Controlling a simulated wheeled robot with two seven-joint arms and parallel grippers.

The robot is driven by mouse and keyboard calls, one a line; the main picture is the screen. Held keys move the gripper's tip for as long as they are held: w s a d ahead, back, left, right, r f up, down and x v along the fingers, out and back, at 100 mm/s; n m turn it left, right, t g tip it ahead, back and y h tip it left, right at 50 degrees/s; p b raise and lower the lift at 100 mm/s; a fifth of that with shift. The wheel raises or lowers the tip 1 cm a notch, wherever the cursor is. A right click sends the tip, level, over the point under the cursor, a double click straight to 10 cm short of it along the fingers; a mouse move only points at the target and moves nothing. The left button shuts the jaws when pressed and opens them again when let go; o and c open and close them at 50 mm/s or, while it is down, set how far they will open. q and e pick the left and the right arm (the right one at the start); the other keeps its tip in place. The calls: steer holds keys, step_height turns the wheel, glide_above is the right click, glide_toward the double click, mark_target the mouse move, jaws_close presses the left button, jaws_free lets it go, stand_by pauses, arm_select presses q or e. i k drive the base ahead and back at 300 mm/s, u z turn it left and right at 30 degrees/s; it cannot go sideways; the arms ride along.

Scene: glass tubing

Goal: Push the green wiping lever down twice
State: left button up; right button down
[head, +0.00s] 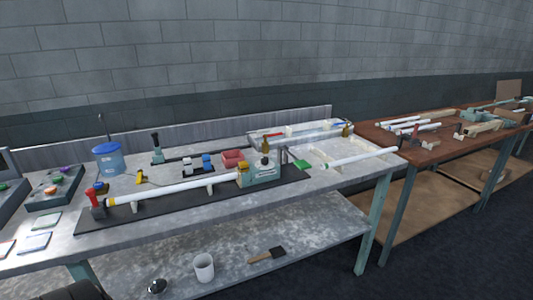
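A small bright green piece (301,164) lies at the right side of a pale green-grey box fixture (262,173) on the metal workbench. It may be the green wiping lever, but it is too small to tell its shape or position. A long white glass tube (165,190) runs left from the fixture, lying on supports over a black base strip. A red-topped stand (96,204) is at the tube's left end. Neither of my grippers is in view.
The metal workbench (140,230) also carries a blue bucket (107,160), a red bin (233,158) and a tray of coloured parts (53,189). A white cup (204,267) and a brush (267,255) are on the lower shelf. A brown table (385,133) stands at right.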

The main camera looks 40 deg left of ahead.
mark_target(302, 164)
steer(key=u, duration=1.05)
steer(key=i, duration=0.95)
steer(key=u, duration=1.05)
